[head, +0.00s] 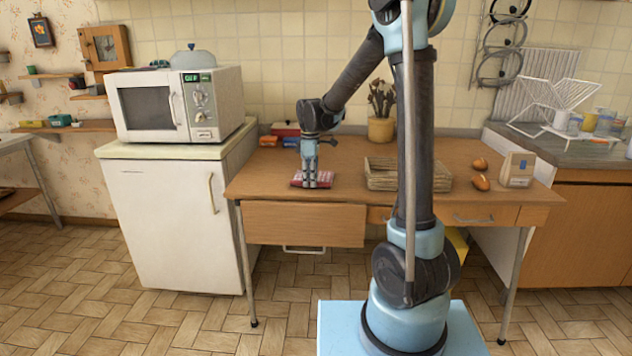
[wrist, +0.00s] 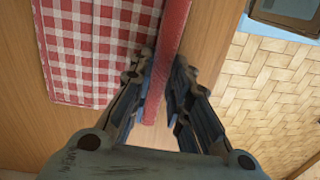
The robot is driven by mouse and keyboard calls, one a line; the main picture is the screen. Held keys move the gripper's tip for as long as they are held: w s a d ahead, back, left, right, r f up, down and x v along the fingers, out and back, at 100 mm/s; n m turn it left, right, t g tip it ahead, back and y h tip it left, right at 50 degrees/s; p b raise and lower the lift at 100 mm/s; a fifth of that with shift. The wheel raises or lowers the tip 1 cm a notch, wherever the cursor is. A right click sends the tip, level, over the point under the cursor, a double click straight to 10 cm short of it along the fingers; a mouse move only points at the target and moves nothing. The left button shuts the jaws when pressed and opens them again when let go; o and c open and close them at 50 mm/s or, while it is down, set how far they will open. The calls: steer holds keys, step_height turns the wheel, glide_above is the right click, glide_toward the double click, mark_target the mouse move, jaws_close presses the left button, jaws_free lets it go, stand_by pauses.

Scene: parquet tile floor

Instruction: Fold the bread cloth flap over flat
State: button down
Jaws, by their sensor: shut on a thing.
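The bread cloth (head: 298,181) is red-and-white checked and lies near the table's front edge, left of the basket. In the wrist view the flat checked part of the cloth (wrist: 95,45) fills the upper left. Its flap (wrist: 174,40) shows as a narrow red strip, seen nearly edge-on, right of the checked part. My gripper (head: 311,184) points straight down over the cloth. In the wrist view my gripper (wrist: 160,78) has a finger on each side of the flap and is shut on it. The fingers hide part of the cloth.
A wicker basket (head: 380,187) stands right of the cloth. Two orange-brown rounded items (head: 481,183) and a small carton (head: 517,168) are further right. A red box (head: 286,129) and a potted plant (head: 381,129) are at the back. The wooden tabletop (head: 262,180) is bare left of the cloth.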

steer(key=shift+w+r+g, duration=0.15)
steer(key=shift+r+g, duration=0.15)
steer(key=shift+g, duration=0.1)
steer(key=shift+w+r+g, duration=0.2)
steer(key=shift+r+g, duration=0.15)
steer(key=shift+g, duration=0.35)
steer(key=shift+r, duration=0.1)
steer(key=shift+w+r+g, duration=0.25)
steer(key=shift+g, duration=0.35)
steer(key=shift+r, duration=0.1)
steer(key=shift+w+d+r+g+y, duration=0.1)
steer(key=shift+w+r+g+y, duration=0.2)
steer(key=shift+g, duration=0.3)
